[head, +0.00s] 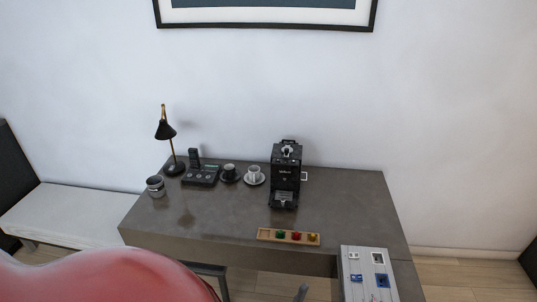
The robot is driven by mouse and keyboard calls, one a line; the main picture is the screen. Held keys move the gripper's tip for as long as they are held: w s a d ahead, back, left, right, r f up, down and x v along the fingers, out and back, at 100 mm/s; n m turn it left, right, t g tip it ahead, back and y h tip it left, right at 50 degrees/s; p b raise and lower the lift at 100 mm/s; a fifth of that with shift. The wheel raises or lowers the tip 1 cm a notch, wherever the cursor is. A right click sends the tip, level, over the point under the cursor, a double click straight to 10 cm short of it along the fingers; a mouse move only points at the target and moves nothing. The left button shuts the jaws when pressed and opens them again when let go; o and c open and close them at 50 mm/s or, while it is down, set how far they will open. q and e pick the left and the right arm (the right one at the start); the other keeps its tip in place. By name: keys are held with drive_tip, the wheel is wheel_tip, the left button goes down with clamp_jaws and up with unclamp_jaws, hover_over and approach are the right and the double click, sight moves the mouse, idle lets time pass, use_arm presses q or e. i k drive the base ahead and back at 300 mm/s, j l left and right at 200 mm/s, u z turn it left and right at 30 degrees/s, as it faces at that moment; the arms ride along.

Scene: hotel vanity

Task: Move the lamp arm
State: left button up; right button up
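The desk lamp (166,131) stands at the back left of the grey desk. It has a black cone shade, a thin brass-coloured arm (171,148) and a round black base (174,168). The shade hangs to the left of the arm's top and tilts downward, with a short brass piece rising above it. Nothing touches the lamp. I see neither of my grippers in the head view.
The desk (225,222) also holds a metal pot (155,187), a black telephone (201,175), two cups on saucers, a black coffee machine (286,175) and a wooden capsule tray (265,235). A large red rounded shape (110,280) blocks the lower left.

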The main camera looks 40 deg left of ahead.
sight(164, 132)
drive_tip(key=u, duration=2.1)
drive_tip(key=i+j+u, duration=0.1)
drive_tip(key=i, duration=0.5)
drive_tip(key=i+j, duration=0.2)
drive_tip(key=i, duration=0.4)
drive_tip(key=i+j+u, duration=0.15)
drive_tip(key=i, duration=0.45)
